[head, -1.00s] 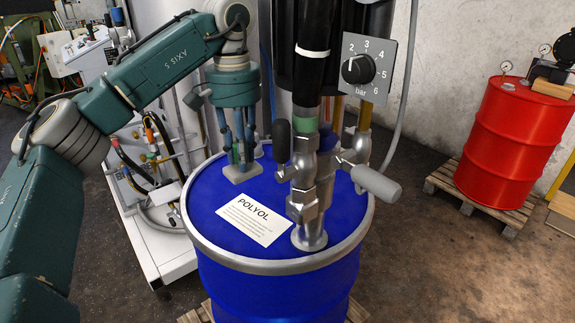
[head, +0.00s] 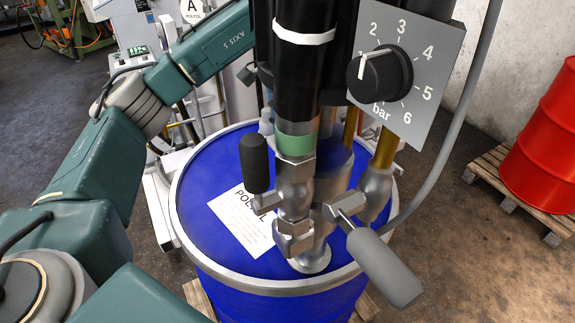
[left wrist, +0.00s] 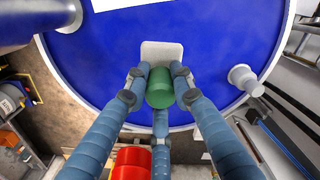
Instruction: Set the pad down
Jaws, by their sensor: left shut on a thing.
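The pad (left wrist: 162,52) is a small pale grey slab in the left wrist view, over the blue lid of the drum (left wrist: 100,55). A green cylindrical grip (left wrist: 160,90) stands above it. The blue fingers of my left gripper (left wrist: 157,76) are closed around this grip. I cannot tell whether the pad touches the lid. In the head view the blue drum (head: 208,185) stands in front of me with a white POLYOL label (head: 240,222). There the pad and left gripper are hidden behind black hoses and valve fittings. My right gripper is not in view.
A black hose (head: 300,70) and metal valve (head: 293,195) with grey handles rise from the lid. A bar dial plate (head: 407,72) hangs at the upper right. A red drum (head: 545,140) stands on a pallet at right. A metal fitting (left wrist: 245,78) sits near the lid's rim.

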